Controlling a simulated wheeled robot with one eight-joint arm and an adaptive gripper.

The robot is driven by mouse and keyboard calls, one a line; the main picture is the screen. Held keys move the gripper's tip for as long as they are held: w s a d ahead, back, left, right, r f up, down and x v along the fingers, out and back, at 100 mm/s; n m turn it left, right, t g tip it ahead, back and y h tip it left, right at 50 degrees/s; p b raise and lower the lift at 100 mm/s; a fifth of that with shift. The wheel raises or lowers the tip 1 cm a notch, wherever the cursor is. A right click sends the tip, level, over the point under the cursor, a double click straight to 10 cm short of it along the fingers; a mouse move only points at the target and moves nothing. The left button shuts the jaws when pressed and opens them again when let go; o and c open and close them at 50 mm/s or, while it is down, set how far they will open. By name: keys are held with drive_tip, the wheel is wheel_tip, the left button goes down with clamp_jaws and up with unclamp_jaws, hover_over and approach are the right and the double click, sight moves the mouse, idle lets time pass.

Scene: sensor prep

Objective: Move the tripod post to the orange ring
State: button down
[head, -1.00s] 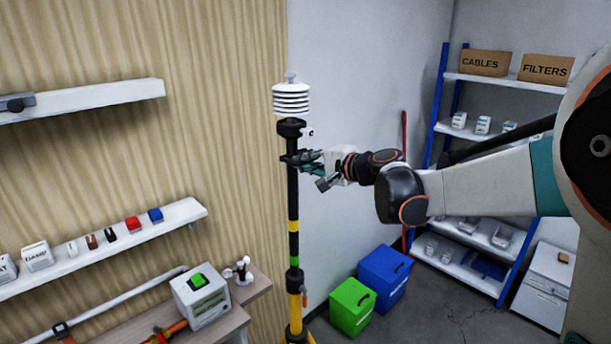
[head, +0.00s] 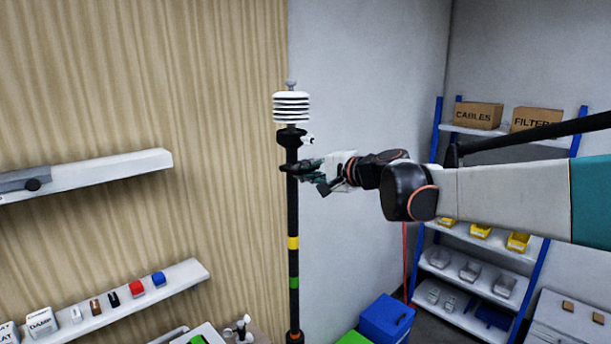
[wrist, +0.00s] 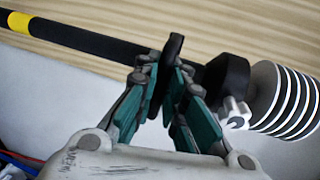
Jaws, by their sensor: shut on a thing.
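The tripod post (head: 293,220) is a tall black upright pole with a yellow band and a green band. A white louvred sensor (head: 291,107) sits on its top. My gripper (head: 303,168) is shut on the post just below its black collar. The post's foot is below the head view's edge.
A wall shelf (head: 110,305) with small coloured blocks is at lower left, and another shelf (head: 90,175) is above it. Green (head: 353,338) and blue (head: 386,318) boxes stand at the bottom. A blue-framed rack (head: 500,130) is at right.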

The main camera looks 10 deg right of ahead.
drive_tip(key=shift+d, duration=0.1)
drive_tip(key=c, duration=1.7)
unclamp_jaws()
drive_tip(key=shift+s+d+r, duration=0.1)
drive_tip(key=shift+o, duration=0.2)
drive_tip(key=v, duration=1.1)
drive_tip(key=shift+s+d, duration=0.25)
drive_tip(key=shift+s, duration=0.05)
